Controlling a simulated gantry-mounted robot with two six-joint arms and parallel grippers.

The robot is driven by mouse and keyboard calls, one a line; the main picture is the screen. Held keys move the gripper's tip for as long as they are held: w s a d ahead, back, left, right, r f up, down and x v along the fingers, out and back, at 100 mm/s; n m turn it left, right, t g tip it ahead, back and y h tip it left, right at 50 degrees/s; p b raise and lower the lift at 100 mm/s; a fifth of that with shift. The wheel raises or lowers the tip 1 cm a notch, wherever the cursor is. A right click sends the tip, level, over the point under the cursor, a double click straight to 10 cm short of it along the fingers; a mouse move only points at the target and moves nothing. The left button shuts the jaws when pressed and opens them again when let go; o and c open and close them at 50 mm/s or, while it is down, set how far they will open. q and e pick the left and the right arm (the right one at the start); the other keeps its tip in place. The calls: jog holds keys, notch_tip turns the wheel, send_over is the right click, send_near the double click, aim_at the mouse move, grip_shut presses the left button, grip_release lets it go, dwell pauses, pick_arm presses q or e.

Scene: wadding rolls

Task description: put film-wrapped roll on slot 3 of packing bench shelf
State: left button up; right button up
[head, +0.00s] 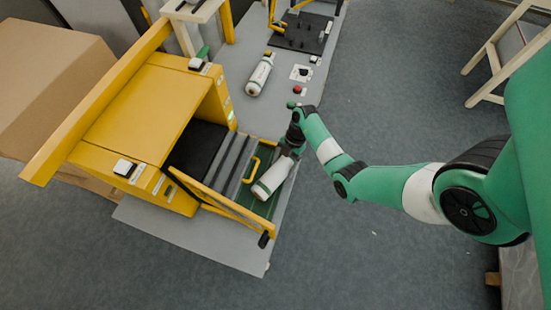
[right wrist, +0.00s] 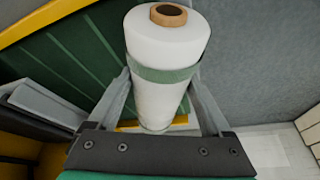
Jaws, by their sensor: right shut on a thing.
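The film-wrapped roll (head: 273,181) is white with a green band, and lies at the right end of the slotted shelf area. In the right wrist view the roll (right wrist: 168,90) shows its brown core end, with grey fingers on both sides. My right gripper (head: 287,158) is shut on it. The shelf has grey dividers (head: 236,163) and a green slot surface (head: 262,207) at its right, beside or under the roll. I cannot tell whether the roll touches that surface. Slot numbers are not readable. My left gripper is not in view.
A yellow rail (head: 222,205) runs along the shelf's front, and a yellow handle (head: 252,170) stands close left of the roll. A yellow cabinet (head: 135,108) is to the left. Another white roll (head: 260,75) lies farther back on the grey bench, near a red button (head: 297,89).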

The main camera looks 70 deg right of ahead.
jog(key=s+p, duration=0.2)
jog(key=s, duration=1.2)
jog(key=shift+s+a+p, duration=0.15)
jog(key=shift+s+p, duration=0.15)
jog(key=shift+s, duration=0.1)
